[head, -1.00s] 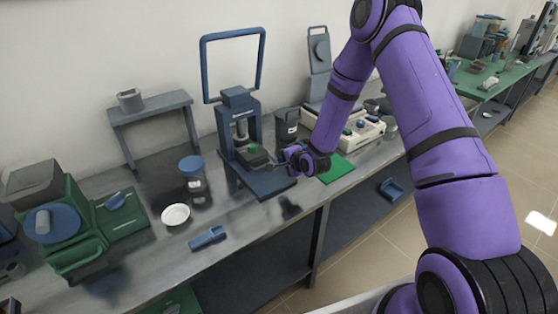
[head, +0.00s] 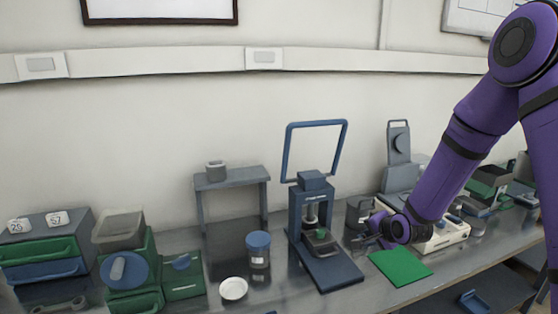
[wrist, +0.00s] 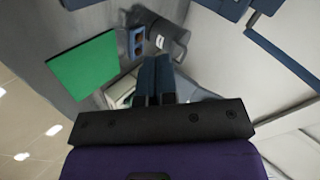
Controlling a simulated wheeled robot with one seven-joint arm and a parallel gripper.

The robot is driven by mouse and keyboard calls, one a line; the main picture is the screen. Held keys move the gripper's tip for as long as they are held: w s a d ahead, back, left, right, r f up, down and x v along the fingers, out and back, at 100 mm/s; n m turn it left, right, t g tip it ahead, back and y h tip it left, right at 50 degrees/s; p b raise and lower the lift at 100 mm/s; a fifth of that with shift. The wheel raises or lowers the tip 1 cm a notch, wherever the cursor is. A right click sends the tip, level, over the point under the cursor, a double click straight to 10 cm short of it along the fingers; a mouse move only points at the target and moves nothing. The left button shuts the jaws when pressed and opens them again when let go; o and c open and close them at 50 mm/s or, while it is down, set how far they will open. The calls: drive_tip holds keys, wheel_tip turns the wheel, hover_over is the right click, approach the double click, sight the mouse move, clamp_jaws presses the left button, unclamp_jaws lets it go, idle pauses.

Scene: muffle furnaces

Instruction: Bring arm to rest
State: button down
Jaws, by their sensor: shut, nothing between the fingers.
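My purple arm comes in from the right in the head view. My gripper (head: 362,243) is over the bench, just right of the blue press (head: 310,215) and left of the green mat (head: 400,266). In the wrist view my gripper (wrist: 154,58) has its two dark blue fingers side by side, shut with nothing visible between them. The green mat also shows at the left of the wrist view (wrist: 84,66).
A dark canister (head: 359,212) and a white instrument (head: 445,232) stand close to my gripper. The wall is behind.

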drive_tip(key=s+d+r+n+g+h, duration=0.1)
drive_tip(key=s+r+n+h, duration=0.15)
drive_tip(key=s+r, duration=0.7)
drive_tip(key=s+d+r+n+g+h, duration=0.15)
drive_tip(key=s+r+n, duration=0.35)
drive_tip(key=r, duration=0.7)
drive_tip(key=s+r+n+g, duration=0.1)
drive_tip(key=s+r, duration=0.2)
drive_tip(key=s, duration=0.8)
drive_tip(key=s+r+n+g+y, duration=0.1)
drive_tip(key=s+r, duration=0.3)
drive_tip(key=s, duration=0.8)
drive_tip(key=shift+r+n, duration=0.2)
drive_tip(key=shift+n, duration=0.45)
